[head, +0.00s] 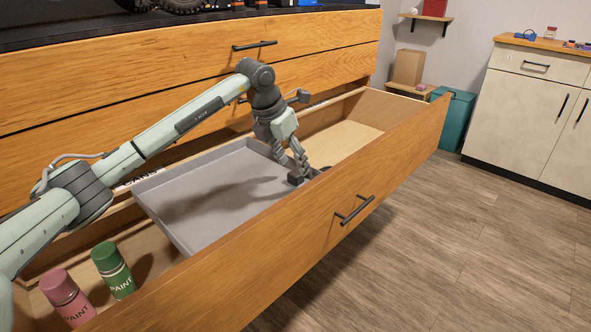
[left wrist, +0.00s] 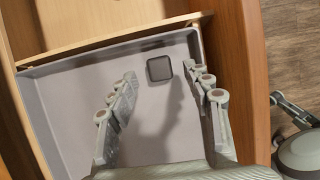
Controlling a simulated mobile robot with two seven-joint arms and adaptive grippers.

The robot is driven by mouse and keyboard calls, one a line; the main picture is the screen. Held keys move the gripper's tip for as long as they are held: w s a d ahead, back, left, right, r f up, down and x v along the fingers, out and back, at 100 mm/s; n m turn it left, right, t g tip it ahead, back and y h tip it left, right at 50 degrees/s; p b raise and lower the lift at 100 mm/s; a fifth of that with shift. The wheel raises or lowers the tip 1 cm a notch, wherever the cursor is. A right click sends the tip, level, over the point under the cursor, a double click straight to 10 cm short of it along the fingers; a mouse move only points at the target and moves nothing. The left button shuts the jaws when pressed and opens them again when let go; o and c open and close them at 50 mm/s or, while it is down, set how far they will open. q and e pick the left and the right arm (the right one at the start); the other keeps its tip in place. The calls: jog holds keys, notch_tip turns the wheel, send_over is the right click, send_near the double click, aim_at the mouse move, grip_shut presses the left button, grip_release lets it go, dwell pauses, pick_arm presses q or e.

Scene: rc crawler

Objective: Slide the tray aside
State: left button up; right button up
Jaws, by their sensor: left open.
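A shallow grey tray (head: 205,200) sits in the open wooden drawer, across its middle. A small dark square block (left wrist: 160,68) shows at the tray's right end in the left wrist view. My left gripper (head: 301,178) points down at that end, near the drawer's front wall. Its fingers (left wrist: 158,72) are apart, one on each side of the dark block in the wrist view. I cannot tell whether they touch it.
A pink paint can (head: 66,296) and a green paint can (head: 113,269) stand in the drawer's left part. The drawer's right part (head: 340,143) looks empty. The drawer front (head: 290,245) has a dark handle (head: 354,210). A cabinet (head: 530,110) and teal bin (head: 456,120) stand beyond.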

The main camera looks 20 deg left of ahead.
pick_arm(q)
jog(key=v, duration=0.8)
jog(key=shift+d+f, duration=0.1)
